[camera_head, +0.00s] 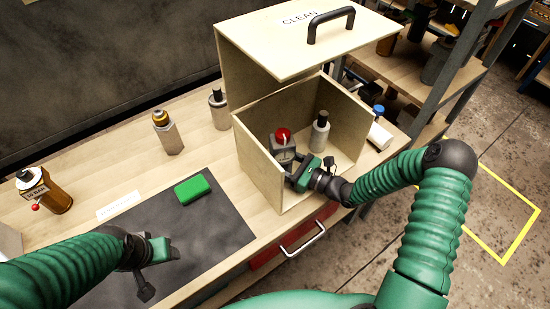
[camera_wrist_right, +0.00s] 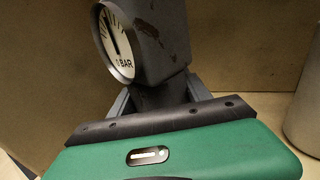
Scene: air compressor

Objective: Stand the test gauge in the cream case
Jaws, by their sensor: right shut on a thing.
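The cream case (camera_head: 262,168) stands open on the bench, its lid marked CLEAN (camera_head: 270,28) raised above it. My right gripper (camera_head: 296,172) reaches into the case and is shut on the test gauge (camera_head: 283,150), a dark grey body with a red top. In the right wrist view the gauge's round white dial (camera_wrist_right: 116,42), marked BAR, faces left and the body rises from between the jaws (camera_wrist_right: 160,97). The gauge looks about upright inside the case; its base is hidden, so I cannot tell whether it touches the floor. My left gripper (camera_head: 158,250) is over the dark mat, its jaws unclear.
A grey bottle with a black cap (camera_head: 320,132) stands in the case, right of the gauge. A green block (camera_head: 191,188) lies on the dark mat (camera_head: 215,225).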

